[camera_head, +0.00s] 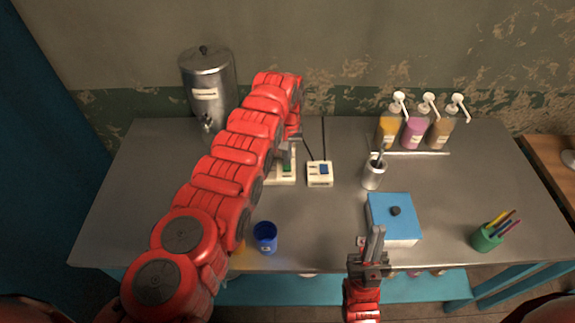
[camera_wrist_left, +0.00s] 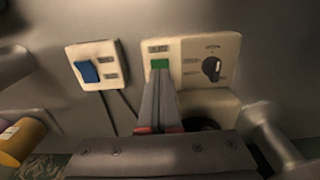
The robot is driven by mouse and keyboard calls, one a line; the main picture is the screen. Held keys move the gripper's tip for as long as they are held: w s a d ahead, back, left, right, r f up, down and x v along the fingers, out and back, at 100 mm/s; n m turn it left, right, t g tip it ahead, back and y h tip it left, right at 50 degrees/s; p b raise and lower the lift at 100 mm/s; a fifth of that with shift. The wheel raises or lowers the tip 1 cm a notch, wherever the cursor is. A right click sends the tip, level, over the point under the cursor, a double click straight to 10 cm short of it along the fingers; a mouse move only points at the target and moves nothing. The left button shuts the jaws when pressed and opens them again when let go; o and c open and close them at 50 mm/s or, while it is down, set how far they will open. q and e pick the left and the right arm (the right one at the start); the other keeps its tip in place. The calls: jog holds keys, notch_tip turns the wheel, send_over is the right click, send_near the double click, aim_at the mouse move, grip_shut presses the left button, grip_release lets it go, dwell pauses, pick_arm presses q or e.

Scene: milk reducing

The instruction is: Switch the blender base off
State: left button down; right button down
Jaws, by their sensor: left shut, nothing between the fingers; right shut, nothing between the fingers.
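The cream blender base (camera_head: 284,180) is on the table, partly hidden by my left arm in the head view. In the left wrist view its panel (camera_wrist_left: 226,50) shows a green switch (camera_wrist_left: 160,63) and a black knob (camera_wrist_left: 212,68). My left gripper (camera_wrist_left: 161,76) is shut and empty, with its fingertips right at the green switch. I cannot tell whether they touch it. My right gripper (camera_head: 375,234) is shut and empty at the table's front edge, beside the blue-lidded box.
A white switch box (camera_head: 319,182) with a blue rocker stands right of the base, with black cables behind it. A metal urn (camera_head: 207,79), a blue cup (camera_head: 265,237), a utensil cup (camera_head: 372,178), pump bottles (camera_head: 414,131), a blue-lidded box (camera_head: 380,211) and a green pen cup (camera_head: 486,239) stand around.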

aim_at(287, 168)
pick_arm(q)
jog(key=shift+f+b, duration=1.25)
dwell(0.8)
jog(key=shift+s+r, duration=0.1)
jog(key=shift+r, duration=0.05)
jog(key=shift+r+p, duration=0.95)
jog(key=shift+p, duration=0.2)
notch_tip(287, 168, up, 3)
jog(key=shift+r+p, duration=0.1)
jog(key=shift+p, duration=1.1)
jog(key=shift+r+p, duration=0.45)
jog(key=shift+r, duration=0.45)
jog(key=shift+f, duration=0.1)
